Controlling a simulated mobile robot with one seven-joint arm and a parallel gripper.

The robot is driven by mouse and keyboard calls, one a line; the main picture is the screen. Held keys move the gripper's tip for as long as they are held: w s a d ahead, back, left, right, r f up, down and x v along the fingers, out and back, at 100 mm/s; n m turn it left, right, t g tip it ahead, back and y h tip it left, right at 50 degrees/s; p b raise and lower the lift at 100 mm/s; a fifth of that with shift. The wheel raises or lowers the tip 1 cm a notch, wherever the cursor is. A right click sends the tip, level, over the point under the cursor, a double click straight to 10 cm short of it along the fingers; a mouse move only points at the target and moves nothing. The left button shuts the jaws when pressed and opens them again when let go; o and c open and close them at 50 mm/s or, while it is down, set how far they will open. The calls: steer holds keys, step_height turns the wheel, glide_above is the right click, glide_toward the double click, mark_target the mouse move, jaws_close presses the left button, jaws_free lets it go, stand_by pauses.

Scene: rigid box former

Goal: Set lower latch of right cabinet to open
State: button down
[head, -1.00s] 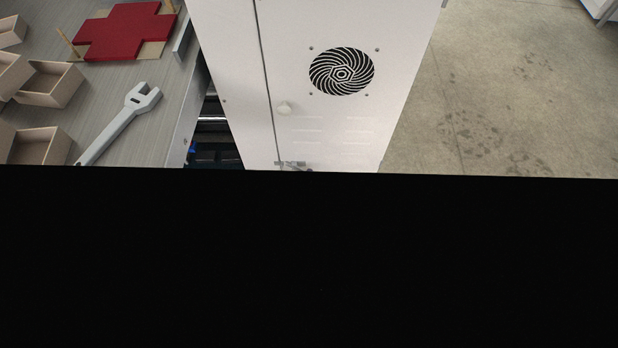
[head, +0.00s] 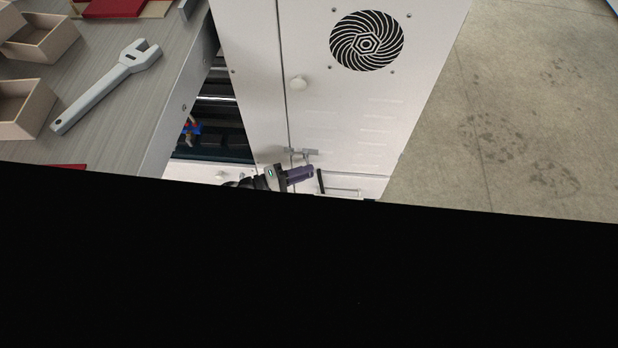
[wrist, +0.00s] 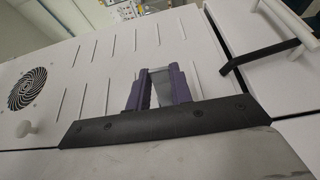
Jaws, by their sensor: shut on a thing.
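The white right cabinet (head: 350,120) stands in the middle of the head view, with a small grey latch (head: 300,152) low on its front at the door seam. My gripper (head: 312,172), with purple fingers, is just below and beside this latch, close to the cabinet front. In the wrist view my gripper (wrist: 160,85) has its fingers close together on a grey piece (wrist: 160,92), which looks like the latch's lever. The dark palm hides the rest of that piece, so I cannot tell the latch's exact angle.
A round white knob (head: 299,83) and a black fan vent (head: 366,41) are higher on the cabinet. A black bar (wrist: 260,57) juts out near the gripper. A bench with a grey wrench (head: 108,84) is at left. Open floor (head: 510,130) lies at right. Black covers the lower head view.

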steer(key=shift+w+a+m+g+h+b, duration=0.25)
steer(key=shift+a+m+g+b, duration=0.35)
steer(key=shift+m+g+b, duration=0.8)
steer(key=shift+w+a+m+g+h+b, duration=0.15)
steer(key=shift+a+m+g+b, duration=0.55)
steer(key=shift+g, duration=1.35)
steer(key=shift+w+a+m+g+h+b, duration=0.15)
steer(key=shift+a+m+g+h+b, duration=0.25)
steer(key=shift+m+g+b, duration=0.8)
steer(key=shift+a+g+p, duration=0.1)
steer(key=shift+g+p, duration=0.25)
steer(key=shift+g, duration=0.4)
steer(key=c, duration=1.2)
jaws_free()
steer(key=shift+c, duration=0.2)
